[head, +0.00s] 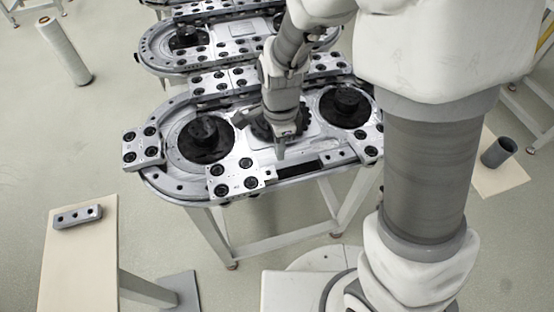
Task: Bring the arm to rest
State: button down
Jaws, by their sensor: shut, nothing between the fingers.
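My gripper (279,147) is at the end of my arm, pointing down over the middle of the near ring track (172,188). Its fingers look close together and hold nothing that I can see. It hangs between the left black wheel (206,139) and the right black wheel (344,105), in front of a dark toothed part (262,126) that it partly hides. I cannot tell whether the fingertips touch the track.
Carrier blocks (238,178) with black round pads sit along the track. A second ring track (152,50) stands behind. A grey block (78,216) lies on a pale side table (100,260) at front left. A grey cylinder (498,152) stands on the right. A roll (64,52) stands on open floor.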

notch_tip(320, 180, up, 4)
jog(key=shift+r, duration=0.1)
jog(key=shift+r, duration=0.1)
jog(key=s+d+r+n+t, duration=0.2)
jog(key=s+d+r+n, duration=0.3)
jog(key=d+r+n, duration=0.2)
jog(key=s+d+r+n+t, duration=0.3)
jog(key=s+d+r+n, duration=0.2)
jog(key=r, duration=0.5)
jog(key=shift+s+d+r+n+t, duration=0.3)
jog(key=shift+d+r+n, duration=0.1)
jog(key=shift+d+n, duration=0.85)
jog(key=shift+a, duration=0.15)
